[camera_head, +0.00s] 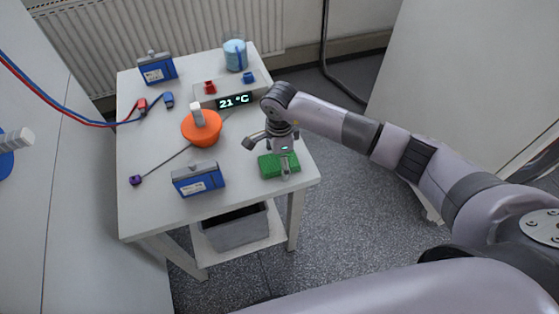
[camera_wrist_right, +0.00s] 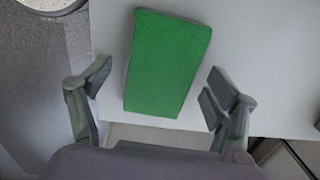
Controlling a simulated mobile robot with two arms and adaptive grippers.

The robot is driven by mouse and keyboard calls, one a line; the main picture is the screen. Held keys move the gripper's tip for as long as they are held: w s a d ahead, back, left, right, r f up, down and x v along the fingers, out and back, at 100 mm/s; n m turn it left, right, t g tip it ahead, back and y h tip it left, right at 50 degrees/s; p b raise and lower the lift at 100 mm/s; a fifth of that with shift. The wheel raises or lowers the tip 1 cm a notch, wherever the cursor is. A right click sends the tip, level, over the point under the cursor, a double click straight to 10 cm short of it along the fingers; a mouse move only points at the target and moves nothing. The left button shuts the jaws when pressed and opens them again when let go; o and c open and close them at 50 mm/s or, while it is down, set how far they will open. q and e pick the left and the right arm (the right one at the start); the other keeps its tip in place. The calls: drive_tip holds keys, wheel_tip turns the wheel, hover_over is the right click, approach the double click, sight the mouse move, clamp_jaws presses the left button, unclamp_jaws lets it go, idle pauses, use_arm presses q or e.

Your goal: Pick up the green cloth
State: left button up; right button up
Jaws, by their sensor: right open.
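The green cloth (camera_head: 270,168) is a flat, thick rectangle lying near the front right corner of the white table (camera_head: 150,214). In the right wrist view the cloth (camera_wrist_right: 165,65) lies between and ahead of the two fingers. My right gripper (camera_head: 285,160) is above the cloth in the head view and covers part of it. In the wrist view the right gripper (camera_wrist_right: 155,95) is open, with one finger on each side of the cloth and gaps to both. Whether the fingertips touch the table cannot be told. My left gripper is not in view.
A blue battery (camera_head: 198,181) stands left of the cloth. An orange dome (camera_head: 201,130), a device with a temperature display (camera_head: 234,101), a second blue battery (camera_head: 157,68), a blue cup (camera_head: 235,55) and red and blue plugs (camera_head: 143,105) occupy the rest. A grey bin (camera_head: 236,231) is below.

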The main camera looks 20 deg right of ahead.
drive_tip(key=shift+c, duration=0.6)
drive_tip(key=c, duration=1.1)
wheel_tip(320, 180, up, 20)
drive_tip(key=b, duration=0.3)
drive_tip(key=shift+b, duration=0.35)
